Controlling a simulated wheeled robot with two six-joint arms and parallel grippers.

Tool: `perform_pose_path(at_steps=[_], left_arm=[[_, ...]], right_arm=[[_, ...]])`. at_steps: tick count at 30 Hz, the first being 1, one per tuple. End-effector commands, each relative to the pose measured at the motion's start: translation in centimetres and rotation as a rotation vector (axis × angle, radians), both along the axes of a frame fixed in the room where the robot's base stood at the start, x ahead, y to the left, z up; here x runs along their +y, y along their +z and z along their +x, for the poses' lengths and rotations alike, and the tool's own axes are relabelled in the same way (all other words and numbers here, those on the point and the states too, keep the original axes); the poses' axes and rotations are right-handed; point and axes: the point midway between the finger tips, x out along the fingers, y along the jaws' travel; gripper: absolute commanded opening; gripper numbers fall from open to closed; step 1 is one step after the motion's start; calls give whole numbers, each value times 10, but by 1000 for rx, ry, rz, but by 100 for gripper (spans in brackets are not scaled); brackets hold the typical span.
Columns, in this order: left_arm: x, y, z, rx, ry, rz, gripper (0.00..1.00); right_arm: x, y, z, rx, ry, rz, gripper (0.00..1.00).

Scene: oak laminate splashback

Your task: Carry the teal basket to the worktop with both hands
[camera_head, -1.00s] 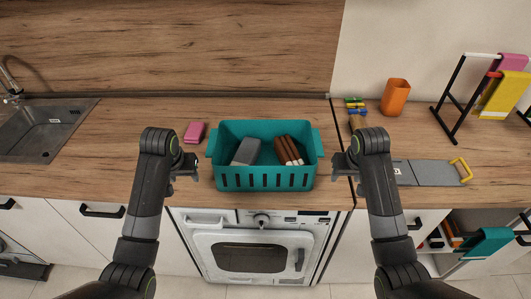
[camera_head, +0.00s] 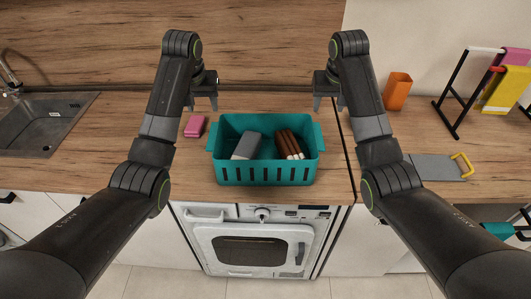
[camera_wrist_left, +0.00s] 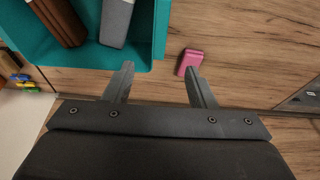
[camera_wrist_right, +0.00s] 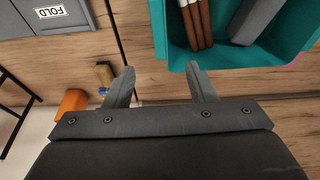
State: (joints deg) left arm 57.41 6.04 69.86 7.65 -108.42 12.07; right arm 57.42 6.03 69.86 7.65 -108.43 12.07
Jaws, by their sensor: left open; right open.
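The teal basket (camera_head: 266,174) stands upright on the wooden worktop (camera_head: 120,155), near its front edge above the oven. It holds a grey block (camera_head: 246,145) and several brown bars with pale ends (camera_head: 290,143). My left gripper (camera_head: 204,102) is open and empty, above and behind the basket's left end. My right gripper (camera_head: 327,102) is open and empty, above and behind its right end. Neither touches the basket. The basket also shows in the left wrist view (camera_wrist_left: 148,35) and the right wrist view (camera_wrist_right: 160,28), beyond the fingers.
A pink sponge (camera_head: 195,126) lies left of the basket, with the sink (camera_head: 45,120) further left. Bare worktop lies behind the basket.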

Motion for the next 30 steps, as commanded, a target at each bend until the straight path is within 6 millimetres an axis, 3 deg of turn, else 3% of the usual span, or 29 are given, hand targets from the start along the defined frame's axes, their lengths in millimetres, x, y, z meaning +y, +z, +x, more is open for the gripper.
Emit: perform_pose_path(at_steps=[5,21,30], left_arm=[[0,-17,4,5,1,0,51],[0,-108,32,4,0,1,51],[0,-142,43,3,0,1,51]], right_arm=[[0,-17,4,5,-1,-1,51],[0,-108,32,4,1,-1,51],[0,-142,43,3,0,-1,51]])
